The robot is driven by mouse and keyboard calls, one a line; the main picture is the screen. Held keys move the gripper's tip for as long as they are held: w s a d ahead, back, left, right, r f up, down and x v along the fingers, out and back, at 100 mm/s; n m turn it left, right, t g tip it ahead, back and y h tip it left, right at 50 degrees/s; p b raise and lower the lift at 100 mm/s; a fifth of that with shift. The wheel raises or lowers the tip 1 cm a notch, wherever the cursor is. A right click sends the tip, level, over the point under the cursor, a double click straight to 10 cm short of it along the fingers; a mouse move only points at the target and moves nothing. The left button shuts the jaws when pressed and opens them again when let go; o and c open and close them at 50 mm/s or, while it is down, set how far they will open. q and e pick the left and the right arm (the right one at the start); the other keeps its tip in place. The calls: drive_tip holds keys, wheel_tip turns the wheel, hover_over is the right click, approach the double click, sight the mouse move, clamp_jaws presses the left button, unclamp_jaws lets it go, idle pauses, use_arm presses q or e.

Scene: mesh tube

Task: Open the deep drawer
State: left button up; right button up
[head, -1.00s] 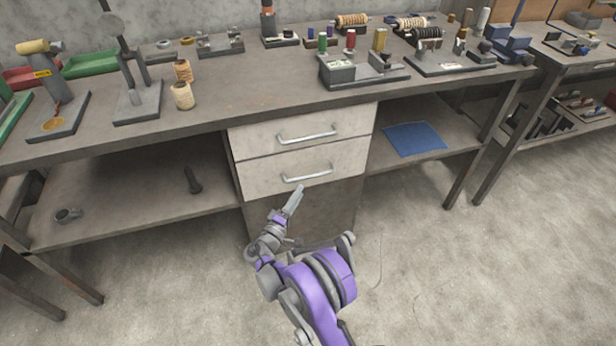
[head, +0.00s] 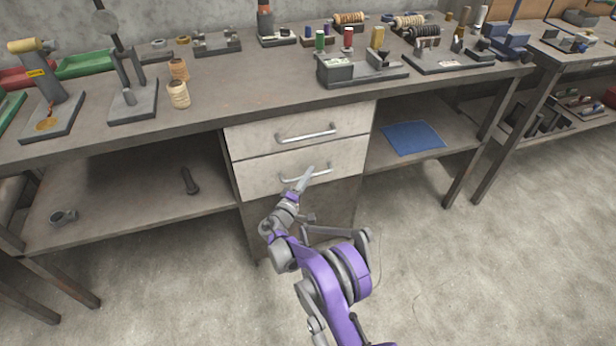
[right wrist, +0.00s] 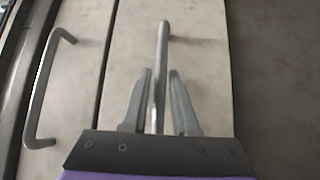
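Two pale drawers with grey bar handles are set in a cabinet under the workbench. The lower drawer (head: 258,178), which looks slightly taller, is shut; its handle (head: 320,173) is partly covered by my right gripper (head: 305,178). In the right wrist view that handle (right wrist: 161,50) runs between the two fingers of my right gripper (right wrist: 160,75). The fingers are open, one on each side of the bar, with a visible gap. The upper drawer (head: 255,135) is also shut, and its handle (right wrist: 40,95) shows at the left of the wrist view. My left gripper is not in view.
The benchtop (head: 250,95) above carries spools, stands and small tools. Open shelves flank the cabinet; a blue cloth (head: 412,137) lies on the right one, a dark tool (head: 189,181) on the left one. The floor (head: 450,270) in front is clear.

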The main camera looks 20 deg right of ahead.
clamp_jaws()
idle(1.1)
